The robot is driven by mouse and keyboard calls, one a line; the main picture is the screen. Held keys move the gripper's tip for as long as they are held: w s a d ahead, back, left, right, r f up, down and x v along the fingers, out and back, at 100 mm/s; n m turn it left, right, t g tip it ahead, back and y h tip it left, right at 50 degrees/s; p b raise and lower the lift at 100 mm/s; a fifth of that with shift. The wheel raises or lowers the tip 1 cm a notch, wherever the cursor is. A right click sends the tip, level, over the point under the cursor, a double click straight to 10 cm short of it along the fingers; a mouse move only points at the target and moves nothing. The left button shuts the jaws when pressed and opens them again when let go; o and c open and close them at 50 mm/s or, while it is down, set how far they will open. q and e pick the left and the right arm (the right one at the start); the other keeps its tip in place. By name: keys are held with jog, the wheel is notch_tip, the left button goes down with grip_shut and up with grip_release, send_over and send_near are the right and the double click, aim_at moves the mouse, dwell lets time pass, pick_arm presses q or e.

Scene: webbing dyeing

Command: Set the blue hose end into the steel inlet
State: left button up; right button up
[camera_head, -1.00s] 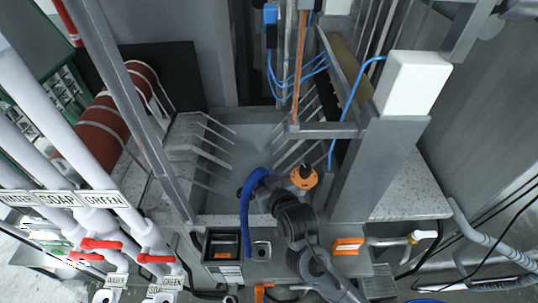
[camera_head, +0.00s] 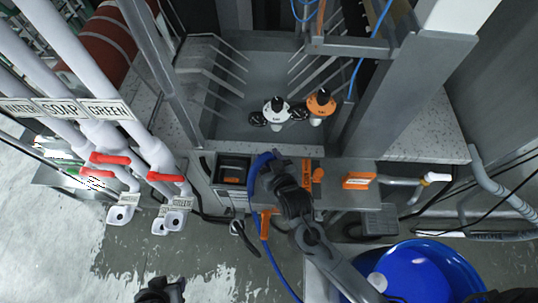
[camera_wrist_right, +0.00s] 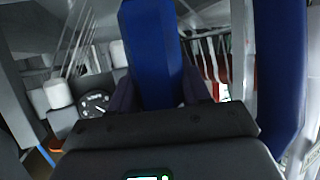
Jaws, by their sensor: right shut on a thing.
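The blue hose (camera_head: 256,166) arches beside the right gripper in the head view, and its lower run (camera_head: 272,262) hangs down to the floor. My right gripper (camera_head: 272,160) is shut on the hose over the front ledge of the trough. In the right wrist view the blue hose (camera_wrist_right: 155,50) stands up from between the jaws, with another stretch of it at the right edge. I cannot make out the steel inlet; the ledge right of the small black box is covered by the hose and gripper. A dark part of my left gripper (camera_head: 160,291) shows at the bottom edge, its jaws unclear.
The black box (camera_head: 233,171) and an orange-marked block (camera_head: 358,181) flank the gripper. White and orange knobs (camera_head: 319,102) stand behind it. White pipes with red valves (camera_head: 110,158) are at left. A blue tub (camera_head: 425,270) stands at lower right. Floor at lower left is clear.

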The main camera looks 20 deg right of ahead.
jog(key=shift+f+b, duration=1.95)
jog(key=shift+b, duration=0.2)
jog(key=shift+f+b, duration=0.55)
jog(key=shift+f, duration=0.7)
jog(key=o, duration=1.3)
